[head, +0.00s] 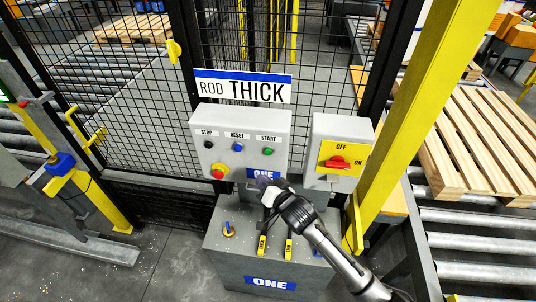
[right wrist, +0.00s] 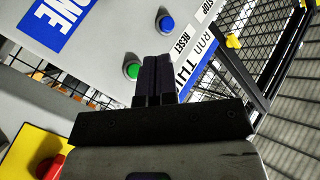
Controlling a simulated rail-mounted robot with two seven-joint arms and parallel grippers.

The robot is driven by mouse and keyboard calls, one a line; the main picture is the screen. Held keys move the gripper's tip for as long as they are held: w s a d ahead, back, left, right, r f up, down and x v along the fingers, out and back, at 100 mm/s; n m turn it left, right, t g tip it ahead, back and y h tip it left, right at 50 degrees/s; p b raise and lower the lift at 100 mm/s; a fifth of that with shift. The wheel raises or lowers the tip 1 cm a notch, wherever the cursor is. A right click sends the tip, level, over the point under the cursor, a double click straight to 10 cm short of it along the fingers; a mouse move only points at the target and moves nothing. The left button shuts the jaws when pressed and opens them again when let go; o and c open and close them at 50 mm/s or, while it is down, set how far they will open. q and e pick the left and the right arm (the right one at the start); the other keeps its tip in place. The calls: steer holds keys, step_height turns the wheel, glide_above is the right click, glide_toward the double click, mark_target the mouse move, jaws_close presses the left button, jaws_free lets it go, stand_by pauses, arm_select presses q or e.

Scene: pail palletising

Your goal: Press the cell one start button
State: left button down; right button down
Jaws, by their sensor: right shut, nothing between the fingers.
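The grey control box (head: 243,130) is mounted on the mesh fence and carries a blue ONE label. Its green START button (head: 268,152) is at the right of the top row. The blue RESET button (head: 238,147) is in the middle and the black STOP button (head: 208,145) at the left. My right gripper (head: 262,182) is shut and empty, in front of the box's lower edge, below START. In the right wrist view its fingers point at the panel, with the green button (right wrist: 132,71) just beside the fingertips. I cannot tell whether they touch. My left gripper is out of view.
A red emergency knob (head: 218,173) sits at the box's lower left. A grey box with a red OFF/ON switch (head: 337,162) stands to the right, beside a yellow post (head: 420,100). A grey ONE pedestal (head: 240,265) with handles is below. Pallets lie on rollers at right.

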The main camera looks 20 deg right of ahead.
mark_target(268, 151)
steer(key=w+d+b, duration=0.3)
steer(key=w, duration=0.3)
steer(key=shift+w+d, duration=0.25)
steer(key=shift+d, duration=0.15)
stand_by(0.3)
stand_by(0.7)
stand_by(0.7)
steer(key=shift+w, duration=0.1)
steer(key=shift+w+d, duration=0.2)
steer(key=shift+w, duration=0.05)
stand_by(0.4)
